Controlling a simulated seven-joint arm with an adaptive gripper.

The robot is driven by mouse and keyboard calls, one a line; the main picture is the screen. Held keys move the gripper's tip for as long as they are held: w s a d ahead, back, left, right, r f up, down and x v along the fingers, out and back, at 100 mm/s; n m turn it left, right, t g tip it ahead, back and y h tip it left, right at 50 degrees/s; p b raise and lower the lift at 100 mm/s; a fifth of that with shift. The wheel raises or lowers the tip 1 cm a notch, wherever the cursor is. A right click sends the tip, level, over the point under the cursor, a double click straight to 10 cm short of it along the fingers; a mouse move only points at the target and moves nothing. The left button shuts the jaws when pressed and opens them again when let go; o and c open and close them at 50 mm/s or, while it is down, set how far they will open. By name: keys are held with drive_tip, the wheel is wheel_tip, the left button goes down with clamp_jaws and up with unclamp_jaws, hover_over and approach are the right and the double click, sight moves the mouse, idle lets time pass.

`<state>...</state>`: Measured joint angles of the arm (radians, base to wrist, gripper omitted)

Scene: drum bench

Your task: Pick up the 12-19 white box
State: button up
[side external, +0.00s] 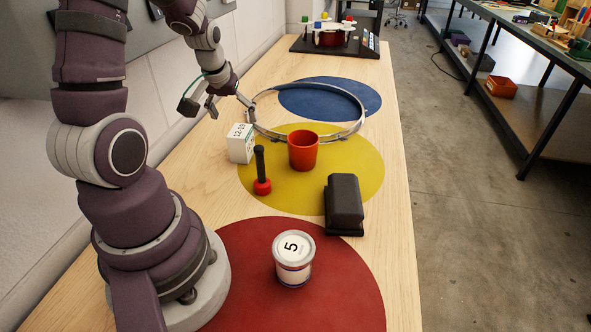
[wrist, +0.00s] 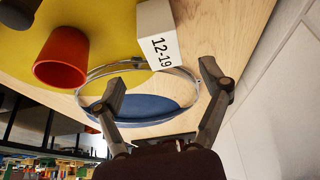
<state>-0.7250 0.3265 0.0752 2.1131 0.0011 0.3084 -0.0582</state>
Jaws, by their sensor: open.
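The white box (side external: 241,143) marked 12-19 stands on the wooden bench at the left edge of the yellow disc. In the wrist view the white box (wrist: 158,36) is at the top, beyond my fingertips, with its number facing the camera. My gripper (side external: 228,107) is open and empty, above the bench and a little behind and left of the box in the side view. In the wrist view my gripper's two fingers (wrist: 166,80) are spread wide, with the box apart from both.
A metal hoop (side external: 358,130) lies behind the box, across the blue and yellow discs. An orange-red cup (side external: 303,151), a black-handled red tool (side external: 262,172), a black block (side external: 345,203) and a can marked 5 (side external: 294,260) stand nearby. A wall (side external: 262,30) runs along the left.

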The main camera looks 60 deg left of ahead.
sight(243, 140)
drive_tip(key=x, duration=0.9)
drive_tip(key=shift+a+f, duration=0.15)
drive_tip(key=c, duration=1.3)
